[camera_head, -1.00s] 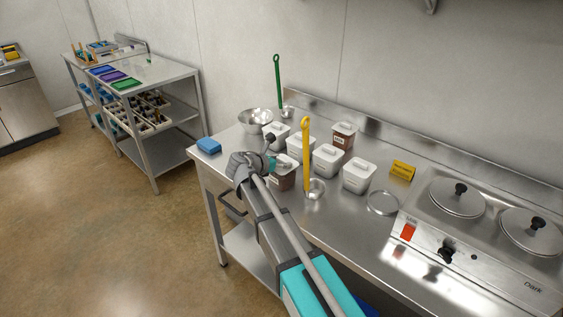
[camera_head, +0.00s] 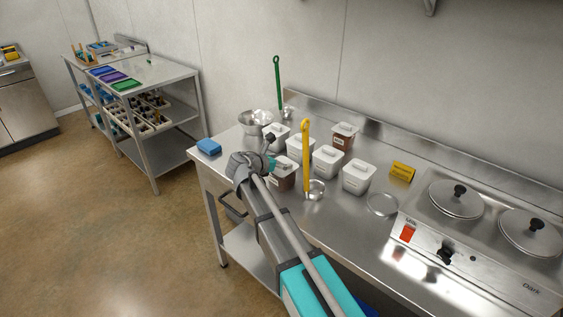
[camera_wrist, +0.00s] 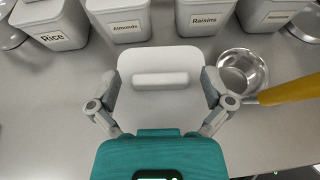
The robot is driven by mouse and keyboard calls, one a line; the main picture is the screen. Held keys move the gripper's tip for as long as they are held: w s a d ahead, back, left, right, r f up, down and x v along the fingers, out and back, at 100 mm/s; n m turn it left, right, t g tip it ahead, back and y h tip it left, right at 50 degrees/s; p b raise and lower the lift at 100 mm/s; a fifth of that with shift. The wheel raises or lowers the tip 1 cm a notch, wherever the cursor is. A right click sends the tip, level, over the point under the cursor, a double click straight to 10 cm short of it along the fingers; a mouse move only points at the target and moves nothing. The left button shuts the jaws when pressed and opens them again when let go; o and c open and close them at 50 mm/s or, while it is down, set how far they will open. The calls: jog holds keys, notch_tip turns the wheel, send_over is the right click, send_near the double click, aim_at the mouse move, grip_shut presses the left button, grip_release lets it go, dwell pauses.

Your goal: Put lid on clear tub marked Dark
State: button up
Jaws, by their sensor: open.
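A clear tub with brown contents (camera_head: 284,184) stands on the steel counter just right of my gripper (camera_head: 269,152). A white lid shows on its top, partly behind the gripper; no label is readable on it. In the wrist view, a pale lid with a raised bar handle (camera_wrist: 160,80) lies between the spread fingers of my gripper (camera_wrist: 160,95). The gripper is open, and the lid hides what is below it. A second brown-filled tub (camera_head: 344,138) with a pale lid and an unreadable label stands at the back.
White tubs marked Rice (camera_wrist: 52,25), Almonds (camera_wrist: 120,20) and Raisins (camera_wrist: 207,15) stand close behind. A small steel ladle (camera_wrist: 243,68) with a yellow handle is at the right. A steel bowl (camera_head: 254,119) and blue sponge (camera_head: 209,147) are at the left.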

jog(key=p+v, duration=0.4)
jog(key=v, duration=0.8)
jog(key=shift+r, duration=0.2)
